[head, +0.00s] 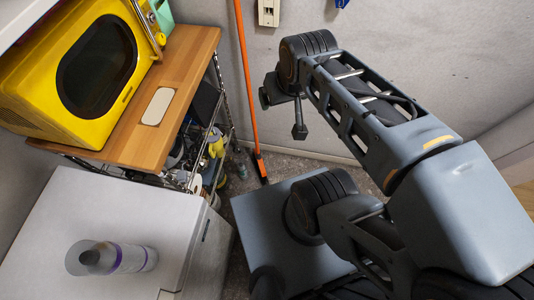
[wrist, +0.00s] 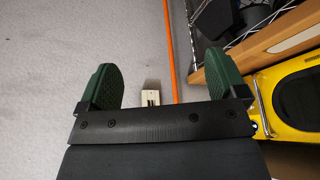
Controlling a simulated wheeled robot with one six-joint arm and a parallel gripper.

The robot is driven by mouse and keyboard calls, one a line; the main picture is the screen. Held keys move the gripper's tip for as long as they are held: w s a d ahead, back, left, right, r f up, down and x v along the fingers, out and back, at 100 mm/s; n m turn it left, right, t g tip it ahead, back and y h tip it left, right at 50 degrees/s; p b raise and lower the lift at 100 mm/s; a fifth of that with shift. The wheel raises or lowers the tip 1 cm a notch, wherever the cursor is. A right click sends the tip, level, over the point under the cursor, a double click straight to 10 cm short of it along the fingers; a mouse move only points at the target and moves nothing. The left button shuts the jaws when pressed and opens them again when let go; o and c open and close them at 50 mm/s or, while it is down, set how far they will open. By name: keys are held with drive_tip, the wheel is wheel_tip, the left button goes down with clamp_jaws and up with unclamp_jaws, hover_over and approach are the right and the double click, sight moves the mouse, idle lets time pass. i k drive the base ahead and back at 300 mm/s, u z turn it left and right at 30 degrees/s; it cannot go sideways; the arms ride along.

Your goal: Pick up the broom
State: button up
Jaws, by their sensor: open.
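The broom has a long thin orange handle (head: 246,75) that stands nearly upright by the grey wall, beside the shelf. Its lower end and small dark head (head: 261,168) are on the floor. In the wrist view the orange handle (wrist: 168,45) crosses between the fingers, closer to the right one, and appears to be beyond them. My gripper (wrist: 160,78) is open and empty, with two green fingertips spread apart.
A wire shelf with a wooden top (head: 175,75) and yellow appliance (head: 85,65) stands left of the broom. A white machine (head: 120,215) with a bottle (head: 120,258) is at front left. A wall outlet (head: 268,12) is right of the handle.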

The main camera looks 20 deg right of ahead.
sight(259, 165)
drive_tip(key=z, duration=2)
drive_tip(key=i, duration=0.95)
drive_tip(key=u, duration=3.2)
